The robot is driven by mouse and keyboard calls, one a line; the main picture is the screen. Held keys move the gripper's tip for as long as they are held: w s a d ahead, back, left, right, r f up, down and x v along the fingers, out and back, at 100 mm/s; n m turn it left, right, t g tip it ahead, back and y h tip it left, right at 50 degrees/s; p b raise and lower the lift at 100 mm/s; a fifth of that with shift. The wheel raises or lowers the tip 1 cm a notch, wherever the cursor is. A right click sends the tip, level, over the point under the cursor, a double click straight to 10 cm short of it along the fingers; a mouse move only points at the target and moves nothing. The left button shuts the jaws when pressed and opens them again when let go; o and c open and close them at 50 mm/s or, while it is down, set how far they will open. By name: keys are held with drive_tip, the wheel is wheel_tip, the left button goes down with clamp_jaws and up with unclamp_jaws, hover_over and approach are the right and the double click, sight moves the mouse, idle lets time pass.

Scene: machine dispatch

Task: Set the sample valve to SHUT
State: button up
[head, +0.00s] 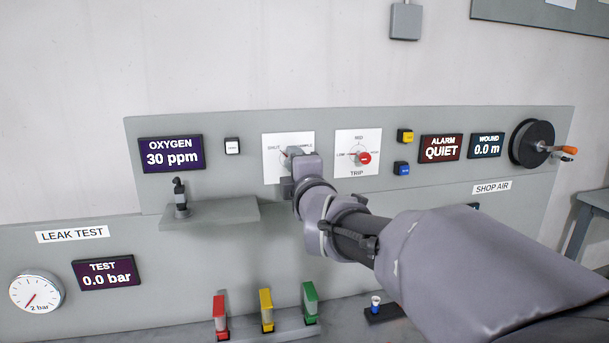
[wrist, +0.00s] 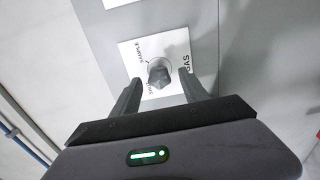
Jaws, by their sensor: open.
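The sample valve is a dark grey knob (wrist: 159,76) on a white square plate (head: 271,173) on the panel. The plate carries the labels SHUT at upper left and SAMPLE at upper right in the head view, and GAS in the wrist view. My gripper (wrist: 160,82) is open, with one finger on each side of the knob. I cannot tell whether the fingers touch it. In the head view my gripper (head: 294,158) covers most of the knob. Which mark the knob points at is unclear.
A TRIP dial with a red knob (head: 364,158) is close on the right. A white button (head: 232,146) and the OXYGEN display (head: 171,154) are on the left. A small shelf (head: 215,211) with a black fitting (head: 180,192) juts out below left. A reel (head: 531,143) is far right.

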drive_tip(key=p+v, duration=0.2)
drive_tip(key=v, duration=1.5)
drive_tip(key=s+d+f+m+g+h, duration=0.3)
drive_tip(key=s+d+f+m+g, duration=0.45)
drive_tip(key=f+m, duration=0.55)
drive_tip(key=s+d+f+m+g, duration=0.1)
drive_tip(key=s+f+m+g, duration=0.1)
drive_tip(key=s+m, duration=0.4)
drive_tip(key=s+d+f+m+g, duration=0.1)
drive_tip(key=s+f+m+g, duration=0.1)
drive_tip(key=s+f+m, duration=0.3)
drive_tip(key=s+m, duration=0.1)
drive_tip(key=s, duration=0.2)
drive_tip(key=shift+s+d+m, duration=0.3)
drive_tip(key=shift+s+m, duration=0.1)
